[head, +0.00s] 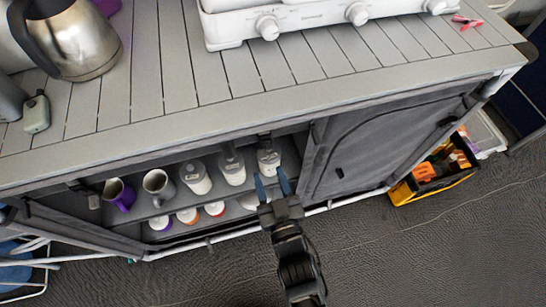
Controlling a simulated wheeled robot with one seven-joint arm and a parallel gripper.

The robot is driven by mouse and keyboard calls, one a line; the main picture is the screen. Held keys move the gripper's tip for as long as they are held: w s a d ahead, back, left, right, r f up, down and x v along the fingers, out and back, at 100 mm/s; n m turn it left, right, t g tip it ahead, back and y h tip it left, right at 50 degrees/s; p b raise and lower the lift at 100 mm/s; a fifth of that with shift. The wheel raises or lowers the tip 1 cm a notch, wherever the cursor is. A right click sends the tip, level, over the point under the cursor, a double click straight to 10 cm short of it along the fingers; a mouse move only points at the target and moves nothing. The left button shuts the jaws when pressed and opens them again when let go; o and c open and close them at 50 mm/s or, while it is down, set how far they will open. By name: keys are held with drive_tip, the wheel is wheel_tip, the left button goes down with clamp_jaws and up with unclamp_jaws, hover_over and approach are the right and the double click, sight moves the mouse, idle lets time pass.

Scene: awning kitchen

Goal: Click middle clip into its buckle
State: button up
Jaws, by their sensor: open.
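My gripper (272,186) is open, with two bluish fingertips apart and pointing up at the right end of the open shelf compartment. I see nothing between its fingers. A small dark fitting (264,139) sits under the countertop's front edge, a little above my fingertips in the picture; it may be part of the middle clip or buckle, but it is too small to tell. A small dark tab (339,173) shows on the closed fabric panel to the right. A grey tab (94,201) hangs at the left of the opening. I cannot tell which pieces match.
The slatted countertop (150,110) holds a kettle (75,45) and a white stove (310,20). Mugs (158,187) and white-lidded containers (196,177) stand on the shelf behind my gripper. A yellow-black crate (432,178) stands right. The grey floor in front is clear.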

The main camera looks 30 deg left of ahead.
sight(264, 160)
drive_tip(key=shift+b+x, duration=0.3)
drive_tip(key=shift+x, duration=2.8)
clamp_jaws()
